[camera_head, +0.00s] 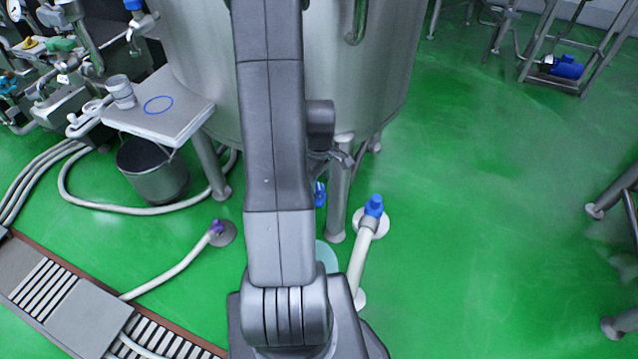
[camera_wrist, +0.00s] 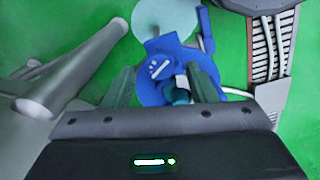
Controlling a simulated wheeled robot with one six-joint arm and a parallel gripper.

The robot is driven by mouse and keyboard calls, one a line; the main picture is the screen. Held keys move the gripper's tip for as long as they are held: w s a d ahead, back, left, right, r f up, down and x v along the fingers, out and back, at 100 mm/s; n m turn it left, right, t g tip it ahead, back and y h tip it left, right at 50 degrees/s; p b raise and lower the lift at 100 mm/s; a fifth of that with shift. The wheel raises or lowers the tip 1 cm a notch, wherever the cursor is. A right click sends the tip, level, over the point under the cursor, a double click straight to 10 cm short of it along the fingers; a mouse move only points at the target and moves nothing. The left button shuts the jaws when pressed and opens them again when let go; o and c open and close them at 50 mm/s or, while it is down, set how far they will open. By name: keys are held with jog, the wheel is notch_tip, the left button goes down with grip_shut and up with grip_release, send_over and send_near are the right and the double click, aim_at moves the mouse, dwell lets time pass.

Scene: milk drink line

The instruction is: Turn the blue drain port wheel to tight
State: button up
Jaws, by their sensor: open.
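The blue drain port wheel (camera_wrist: 152,88) is in the middle of the wrist view, with white marks on its face that are too small to read. In the head view a small patch of blue (camera_head: 320,194) shows beside a tank leg, mostly hidden by my arm. My gripper (camera_wrist: 161,84) is open in the wrist view. Its two fingers stand to the left and right of the wheel; I cannot tell whether they touch it. A dark teal part shows between the fingers, in front of the wheel's lower right.
The steel tank (camera_head: 385,70) stands on legs (camera_head: 339,190). A pale disc (camera_wrist: 165,14) lies beyond the wheel. A white hose with a blue end (camera_head: 374,206) stands to the right. A side table (camera_head: 185,118) and a bucket (camera_head: 153,172) are left.

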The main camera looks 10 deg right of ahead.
jog(key=shift+f, duration=0.8)
jog(key=c, duration=1)
